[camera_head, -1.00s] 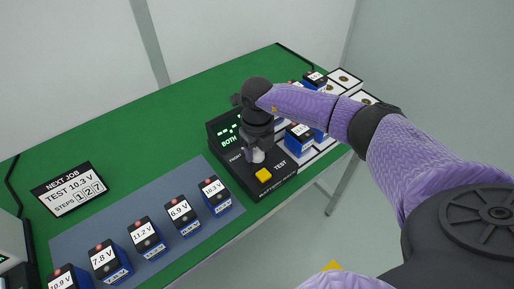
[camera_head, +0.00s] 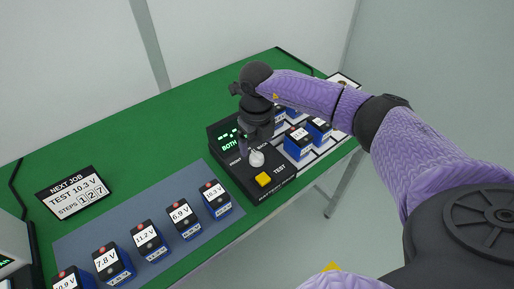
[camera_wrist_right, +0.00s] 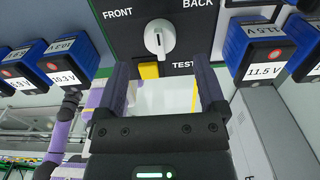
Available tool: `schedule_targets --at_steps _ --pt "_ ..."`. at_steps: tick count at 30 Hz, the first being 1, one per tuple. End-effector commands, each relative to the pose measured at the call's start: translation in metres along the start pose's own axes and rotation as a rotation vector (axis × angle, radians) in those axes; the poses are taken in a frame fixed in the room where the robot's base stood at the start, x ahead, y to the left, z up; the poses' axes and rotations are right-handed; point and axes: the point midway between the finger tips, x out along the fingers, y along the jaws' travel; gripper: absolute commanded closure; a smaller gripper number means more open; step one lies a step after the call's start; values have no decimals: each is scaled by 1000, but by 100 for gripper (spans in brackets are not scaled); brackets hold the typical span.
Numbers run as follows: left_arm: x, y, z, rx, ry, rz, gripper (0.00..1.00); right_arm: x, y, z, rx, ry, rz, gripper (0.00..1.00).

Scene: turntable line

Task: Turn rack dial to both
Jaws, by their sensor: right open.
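The rack dial is a pale knob (camera_head: 257,159) on a black control box (camera_head: 229,172). The box's lit display (camera_head: 229,145) reads BOTH. In the right wrist view the dial (camera_wrist_right: 159,38) sits between the FRONT and BACK labels, its mark roughly upright between them. My right gripper (camera_head: 250,147) is open just above and behind the dial, apart from it. In the right wrist view its two fingers (camera_wrist_right: 162,66) are spread and empty, with the dial beyond their tips. My left gripper is out of view.
A yellow TEST button (camera_head: 263,180) is close to the dial. Blue batteries (camera_head: 298,143) stand on the white rack at right. Several labelled batteries (camera_head: 184,219) stand on a grey mat (camera_head: 204,239). A job sign (camera_head: 73,193) reads TEST 10.3 V. The green table is clear behind.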

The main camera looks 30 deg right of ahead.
Motion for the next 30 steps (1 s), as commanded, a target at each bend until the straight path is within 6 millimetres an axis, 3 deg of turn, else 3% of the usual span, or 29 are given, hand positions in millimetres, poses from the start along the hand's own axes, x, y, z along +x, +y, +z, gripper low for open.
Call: schedule_targets --at_steps 1,3,7,21,23,26,28,30 --pt "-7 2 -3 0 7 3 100 -18 0 0 0 -4 -1 10" --pt "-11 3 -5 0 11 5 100 -33 0 0 1 -3 -1 10" --pt "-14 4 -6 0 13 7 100 -49 0 0 0 -2 -1 10" --pt "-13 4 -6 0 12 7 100 -52 0 0 0 1 1 10" --pt "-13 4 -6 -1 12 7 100 -49 8 1 -14 -10 31 10" --pt "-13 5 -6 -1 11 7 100 -36 62 5 -84 -83 236 10" --pt "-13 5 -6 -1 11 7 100 -35 130 3 -127 -178 523 10" --pt "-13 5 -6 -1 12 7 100 -57 203 -2 -88 -297 900 10"
